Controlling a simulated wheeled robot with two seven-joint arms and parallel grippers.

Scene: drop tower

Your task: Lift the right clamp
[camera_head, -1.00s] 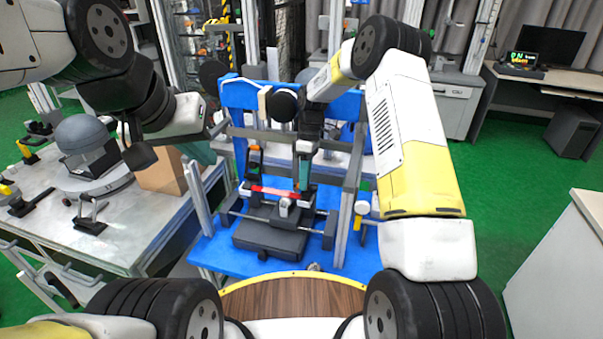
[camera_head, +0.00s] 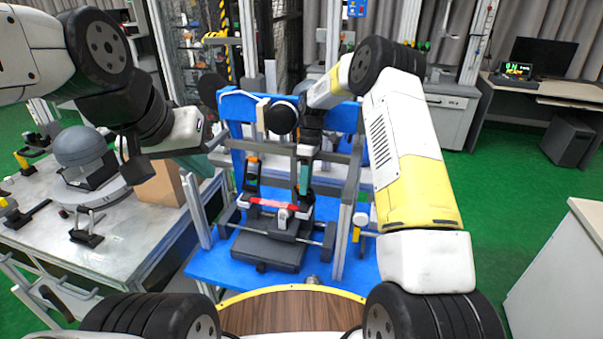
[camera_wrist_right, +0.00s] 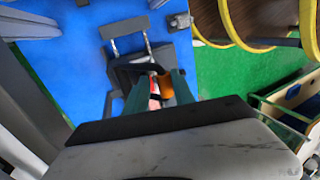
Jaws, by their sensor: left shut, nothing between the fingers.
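The drop tower's clamps stand either side of a red-and-white specimen bar (camera_head: 268,204). The left clamp (camera_head: 252,172) is upright with an orange tip. The right clamp is mostly hidden behind my right gripper in the head view; its orange tip (camera_wrist_right: 166,86) shows in the right wrist view. My right gripper (camera_head: 303,178) points down over it. Its teal fingers (camera_wrist_right: 158,92) are apart, one each side of the orange tip, with a gap on the left. My left gripper (camera_head: 206,162) is shut and empty, left of the tower frame.
The tower's metal posts and crossbars closely surround the right gripper. A dark round weight (camera_head: 281,118) hangs above the clamps. A cardboard box (camera_head: 162,184) and a grey dome device (camera_head: 83,150) stand on the left table.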

